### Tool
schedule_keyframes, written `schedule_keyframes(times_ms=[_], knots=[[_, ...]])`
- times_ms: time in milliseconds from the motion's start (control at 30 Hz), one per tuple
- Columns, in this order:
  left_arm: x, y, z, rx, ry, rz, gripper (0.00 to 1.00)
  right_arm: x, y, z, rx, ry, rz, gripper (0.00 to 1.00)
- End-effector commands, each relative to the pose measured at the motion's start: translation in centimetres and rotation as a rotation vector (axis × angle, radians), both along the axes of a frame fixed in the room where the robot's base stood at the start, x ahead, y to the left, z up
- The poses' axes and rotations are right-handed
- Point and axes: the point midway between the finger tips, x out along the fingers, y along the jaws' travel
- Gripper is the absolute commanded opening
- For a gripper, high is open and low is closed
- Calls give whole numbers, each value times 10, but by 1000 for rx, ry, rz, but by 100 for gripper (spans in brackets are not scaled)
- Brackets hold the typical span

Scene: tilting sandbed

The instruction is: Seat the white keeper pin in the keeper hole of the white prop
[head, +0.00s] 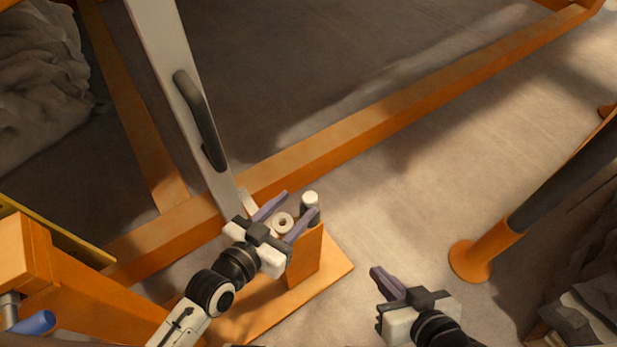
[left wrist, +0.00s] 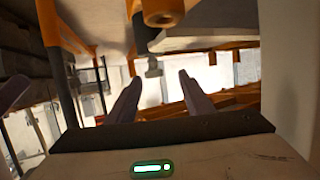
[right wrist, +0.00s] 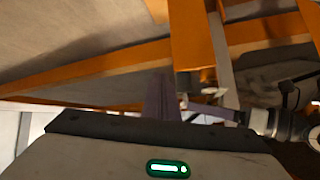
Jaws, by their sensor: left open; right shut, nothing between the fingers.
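The white prop (head: 168,50) is a long pale bar with a dark handle (head: 200,120), slanting down to the orange frame in the head view. A white-topped upright cylinder (head: 309,200) and a pale ring with a dark centre (head: 283,222) are by an orange post (head: 306,258). I cannot tell which is the keeper pin, and I cannot make out the keeper hole. My left gripper (head: 299,203) is open, its fingers either side of the ring, with the cylinder by its fingertips. No grip shows. My right gripper (head: 374,270) is shut and empty, apart to the right.
An orange beam (head: 400,113) crosses behind the grippers. An orange foot plate (head: 335,270) lies under the post. A dark leg with an orange foot (head: 472,262) stands at right. Bare floor (head: 390,210) lies between. An orange cylinder (left wrist: 162,10) shows above my left fingers in the left wrist view.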

Motion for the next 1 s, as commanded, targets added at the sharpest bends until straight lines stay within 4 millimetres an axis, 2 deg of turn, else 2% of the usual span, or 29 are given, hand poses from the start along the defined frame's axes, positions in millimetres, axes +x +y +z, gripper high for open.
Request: schedule_keyframes(times_ms=[67, 200, 467, 600, 700, 1000], knots=[[12, -8, -6, -4, -8, -1, 47, -3, 4, -10, 1, 26, 13, 0], [28, -18, -11, -3, -8, -1, 47, 0, 10, -14, 0, 45, 36, 0], [44, -32, -18, -6, -5, 0, 47, 4, 14, -19, -3, 65, 60, 0], [59, -48, -25, -7, -5, -1, 47, 7, 20, -27, -7, 90, 89, 0], [70, -53, -28, -3, -6, -1, 47, 7, 23, -29, -11, 105, 106, 0], [74, -55, -28, -2, -4, -1, 47, 7, 25, -28, -12, 115, 116, 0]])
